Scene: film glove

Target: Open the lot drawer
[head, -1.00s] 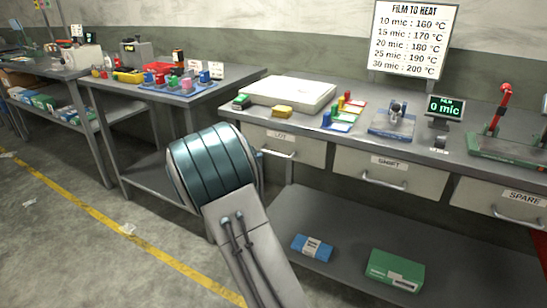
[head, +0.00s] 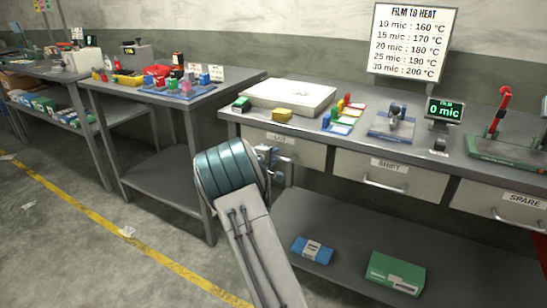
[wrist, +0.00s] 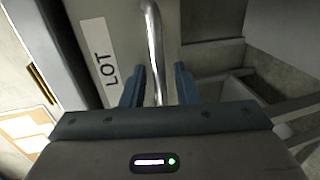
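The lot drawer (head: 310,153) is the left one of three under the right bench, and it looks shut in the head view. In the wrist view, its white LOT label (wrist: 101,58) lies left of its metal bar handle (wrist: 155,45). My gripper (wrist: 158,86) is open, with one blue finger on each side of the handle. I cannot tell whether either finger touches the bar. In the head view my arm hides part of the drawer front, and my gripper (head: 275,160) is at the handle.
The shift drawer (head: 388,175) and spare drawer (head: 505,201) are to the right. A lower shelf (head: 345,255) holds a blue pack (head: 312,250) and a green box (head: 395,272). A second bench (head: 150,180) stands left.

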